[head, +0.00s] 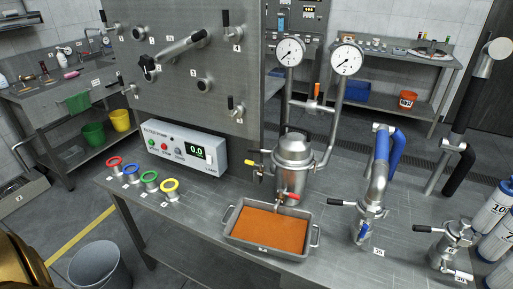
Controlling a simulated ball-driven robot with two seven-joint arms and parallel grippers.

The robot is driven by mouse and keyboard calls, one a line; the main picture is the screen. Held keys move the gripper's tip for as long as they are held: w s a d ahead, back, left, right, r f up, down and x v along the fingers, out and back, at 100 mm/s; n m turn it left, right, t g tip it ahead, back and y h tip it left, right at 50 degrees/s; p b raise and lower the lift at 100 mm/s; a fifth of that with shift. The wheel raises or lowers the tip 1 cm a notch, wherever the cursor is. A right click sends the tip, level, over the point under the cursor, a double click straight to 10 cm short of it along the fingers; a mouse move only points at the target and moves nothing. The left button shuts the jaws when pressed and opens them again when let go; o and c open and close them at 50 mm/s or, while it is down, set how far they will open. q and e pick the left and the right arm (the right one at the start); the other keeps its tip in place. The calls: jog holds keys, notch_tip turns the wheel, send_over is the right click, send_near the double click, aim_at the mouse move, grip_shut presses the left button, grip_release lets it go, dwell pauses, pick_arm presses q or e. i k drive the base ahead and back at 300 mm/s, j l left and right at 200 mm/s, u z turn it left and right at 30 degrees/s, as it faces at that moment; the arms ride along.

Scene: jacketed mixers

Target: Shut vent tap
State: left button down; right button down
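Several taps are in view, and I cannot tell by label which is the vent tap. A jacketed metal vessel (293,155) stands on the steel bench behind a tray. A small yellow-handled tap (253,164) sticks out at its left side. A red-handled tap (291,196) is at its lower front, above the tray. An orange upright handle (317,92) sits on the cross pipe between two dial gauges. A blue-handled tap (364,231) is low on the pipe fitting to the right. Neither of my grippers is in view.
A tray of orange material (232,220) stands at the bench front. A control box reading 0.0 (186,147) and several coloured rings (150,180) are left of it. A steel panel (190,60) with black-handled levers rises behind. Black-handled pipe fittings (452,240) stand at the right.

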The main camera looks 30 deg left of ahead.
aim_at(261, 166)
jog(key=u, duration=0.4)
jog(key=i+l+u, duration=0.1)
jog(key=u, duration=0.3)
jog(key=l+u, duration=0.15)
jog(key=u, duration=0.25)
jog(key=i+l, duration=0.05)
